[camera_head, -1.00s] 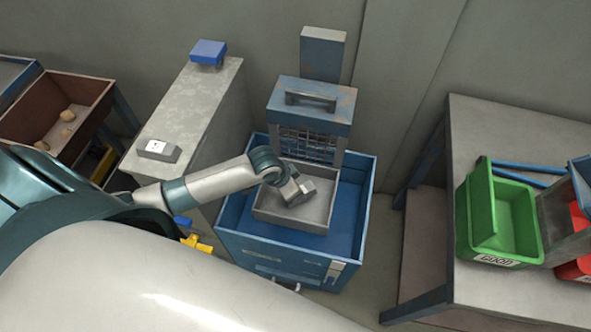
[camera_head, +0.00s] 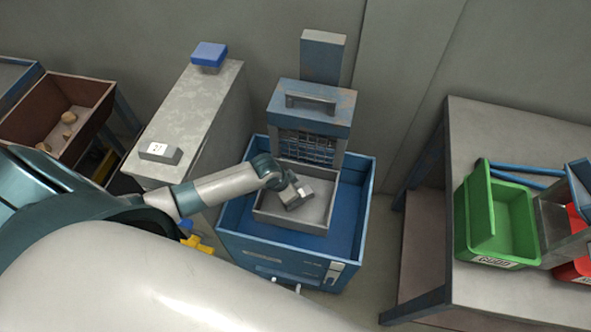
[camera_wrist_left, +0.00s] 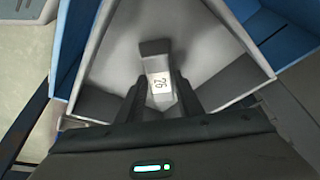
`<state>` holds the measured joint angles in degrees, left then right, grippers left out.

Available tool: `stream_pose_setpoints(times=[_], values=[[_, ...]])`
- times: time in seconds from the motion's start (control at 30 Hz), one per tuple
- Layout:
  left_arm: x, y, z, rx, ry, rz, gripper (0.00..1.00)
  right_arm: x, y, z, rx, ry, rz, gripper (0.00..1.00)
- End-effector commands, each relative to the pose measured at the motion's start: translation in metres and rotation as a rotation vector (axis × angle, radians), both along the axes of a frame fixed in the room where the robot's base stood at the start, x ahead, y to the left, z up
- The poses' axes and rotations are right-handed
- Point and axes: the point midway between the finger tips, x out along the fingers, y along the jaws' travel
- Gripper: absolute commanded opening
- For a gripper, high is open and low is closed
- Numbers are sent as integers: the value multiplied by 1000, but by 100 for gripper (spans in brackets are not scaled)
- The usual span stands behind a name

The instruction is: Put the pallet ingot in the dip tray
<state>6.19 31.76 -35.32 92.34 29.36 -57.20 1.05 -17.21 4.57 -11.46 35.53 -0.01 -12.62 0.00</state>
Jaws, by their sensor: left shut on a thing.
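The grey dip tray (camera_head: 262,212) sits inside a blue tank under a mesh guard. My left gripper (camera_head: 294,190) reaches in over it from the left. It is shut on a grey ingot (camera_head: 303,188), inside the outline of the tray. In the left wrist view the ingot (camera_wrist_left: 156,55) has a white label reading 26 and lies between the two dark fingers (camera_wrist_left: 159,92), with the tray floor (camera_wrist_left: 120,50) behind it. I cannot tell whether the ingot touches the tray floor. My right gripper does not show.
Another labelled grey ingot (camera_head: 160,153) lies on a grey bench (camera_head: 190,110) to the left, with a blue block (camera_head: 209,54) at its far end. The blue tank walls (camera_head: 366,200) surround the tray. A table with a green bin (camera_head: 500,225) stands right.

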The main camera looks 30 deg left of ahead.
Motion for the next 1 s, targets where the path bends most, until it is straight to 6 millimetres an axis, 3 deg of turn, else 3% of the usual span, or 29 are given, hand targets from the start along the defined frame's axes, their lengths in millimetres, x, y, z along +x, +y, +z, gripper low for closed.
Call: stream_pose_setpoints(times=[0.43, 0.47, 0.5, 0.53, 1.0], values=[[1, 0, -4, -1, -3, 0, 0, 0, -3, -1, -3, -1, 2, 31], [0, 0, -4, -1, -1, 0, 40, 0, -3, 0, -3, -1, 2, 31], [0, 0, -4, -1, -1, 0, 49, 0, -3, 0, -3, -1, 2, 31], [0, 0, -4, -1, -1, 0, 51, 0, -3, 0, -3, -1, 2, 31], [-1, 1, 1, 1, 0, 0, 51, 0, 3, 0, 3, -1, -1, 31]])
